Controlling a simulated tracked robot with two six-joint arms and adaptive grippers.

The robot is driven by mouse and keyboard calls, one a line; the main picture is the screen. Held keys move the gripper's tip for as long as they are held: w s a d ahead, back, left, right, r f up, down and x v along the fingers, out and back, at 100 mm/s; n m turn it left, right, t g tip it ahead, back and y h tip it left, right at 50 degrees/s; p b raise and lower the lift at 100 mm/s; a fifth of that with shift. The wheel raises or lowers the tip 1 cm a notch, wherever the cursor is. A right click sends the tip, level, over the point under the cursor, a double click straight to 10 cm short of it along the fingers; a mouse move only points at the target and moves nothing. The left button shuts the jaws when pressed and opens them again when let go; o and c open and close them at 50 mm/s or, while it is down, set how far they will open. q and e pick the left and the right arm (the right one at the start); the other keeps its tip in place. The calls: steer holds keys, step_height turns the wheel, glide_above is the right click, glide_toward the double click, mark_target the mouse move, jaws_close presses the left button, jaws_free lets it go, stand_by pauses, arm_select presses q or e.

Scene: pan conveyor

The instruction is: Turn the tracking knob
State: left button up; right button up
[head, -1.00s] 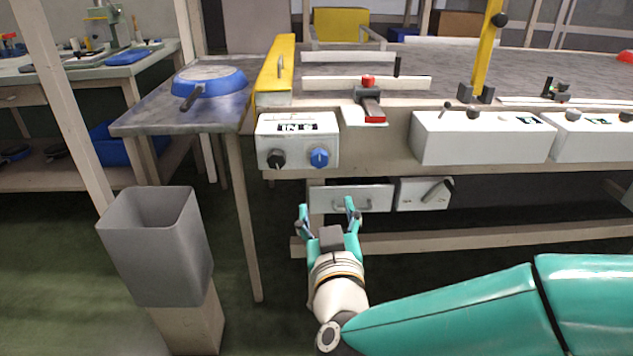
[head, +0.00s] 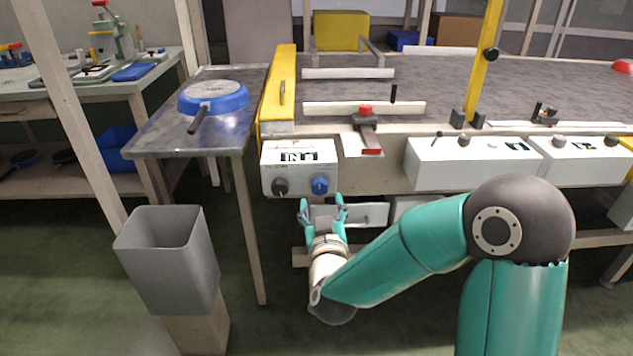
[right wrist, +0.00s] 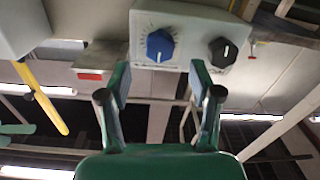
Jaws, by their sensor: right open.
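A white control box (head: 298,153) hangs on the front of the conveyor, with a black knob (head: 280,186) on its left and a blue knob (head: 319,185) on its right. I cannot read which is labelled tracking. My right gripper (head: 322,207) is open and empty, pointing up just below the blue knob. In the right wrist view, the blue knob (right wrist: 160,45) shows beyond and between the fingertips of the gripper (right wrist: 160,84), with a gap before it. The black knob (right wrist: 222,52) is outside the right finger. My left gripper is not in view.
A metal side table (head: 200,140) with a blue pan (head: 214,97) stands left of the box. A grey bin (head: 168,260) is at front left. A red-ended clamp (head: 367,130) and another white box (head: 470,162) are to the right. A drawer (head: 366,214) is behind the gripper.

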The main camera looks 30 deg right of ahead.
mark_target(318, 189)
steer(key=x, duration=0.6)
steer(key=shift+f, duration=0.1)
steer(key=shift+c, duration=0.2)
steer(key=c, duration=1.1)
steer(key=shift+a, duration=0.25)
steer(key=shift+d, duration=0.1)
